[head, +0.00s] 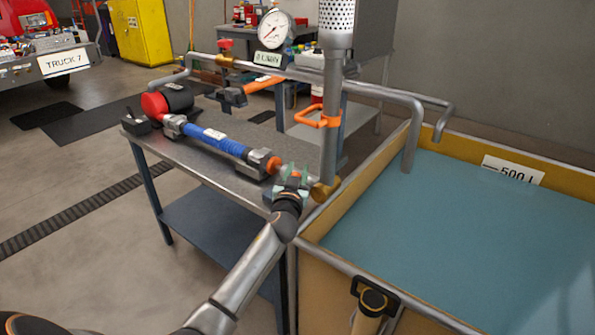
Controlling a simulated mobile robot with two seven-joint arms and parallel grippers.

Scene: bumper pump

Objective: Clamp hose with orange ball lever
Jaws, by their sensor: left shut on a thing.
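A blue hose (215,138) lies along the grey bench, with a white label on it. Its near end runs into a dark grey block clamp (258,160). An orange rounded piece (273,165) shows just right of that clamp. My left gripper (292,174) is at the bench's right end, beside the clamp and close to the brass foot of the upright pipe (325,190). Its greenish fingers are closed around a small orange part, which looks like the ball of the lever. The fingers hide most of the lever. My right gripper is not in view.
A red and black pump part (165,101) sits at the hose's far end. Pipes with a gauge (275,28) and orange handles rise behind the hose. A yellow-walled water tank (350,203) stands close on the right.

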